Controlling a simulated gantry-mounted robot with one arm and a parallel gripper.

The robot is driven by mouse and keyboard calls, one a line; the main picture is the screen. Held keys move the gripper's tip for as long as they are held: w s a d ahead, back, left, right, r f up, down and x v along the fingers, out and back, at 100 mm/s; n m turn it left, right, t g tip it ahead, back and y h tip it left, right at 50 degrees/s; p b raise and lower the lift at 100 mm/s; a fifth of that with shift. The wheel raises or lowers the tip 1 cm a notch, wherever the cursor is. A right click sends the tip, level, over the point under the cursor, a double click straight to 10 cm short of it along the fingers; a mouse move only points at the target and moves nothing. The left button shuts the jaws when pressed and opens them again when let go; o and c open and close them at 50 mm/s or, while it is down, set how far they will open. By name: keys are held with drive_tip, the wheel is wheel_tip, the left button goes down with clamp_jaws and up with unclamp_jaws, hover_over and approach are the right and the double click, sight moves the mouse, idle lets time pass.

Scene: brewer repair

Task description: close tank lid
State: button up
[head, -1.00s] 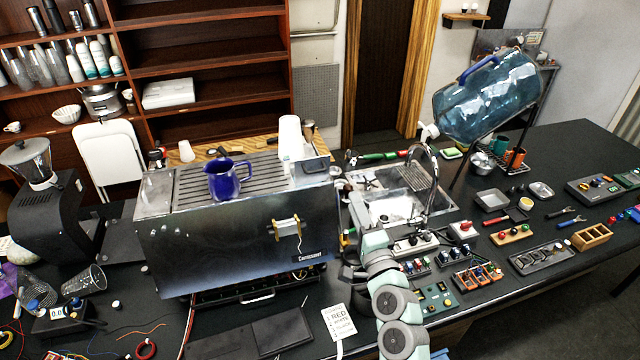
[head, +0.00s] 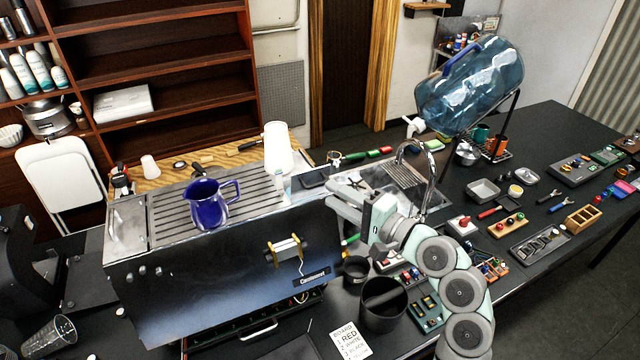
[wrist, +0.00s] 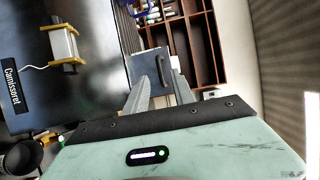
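The espresso machine (head: 210,280) stands on the dark bench. My gripper (head: 332,194) is beside the machine's right end, close to the lid. In the wrist view my gripper's fingers (wrist: 152,76) stand apart in front of the lid, with nothing clearly held between them.
A tap (head: 420,165) and a large water bottle (head: 470,88) are to the right. A dark bin (head: 383,308) stands below my arm. Trays of parts cover the bench at right.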

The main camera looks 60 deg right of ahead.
drive_tip(key=shift+x, duration=2.3)
drive_tip(key=shift+c, duration=0.2)
clamp_jaws()
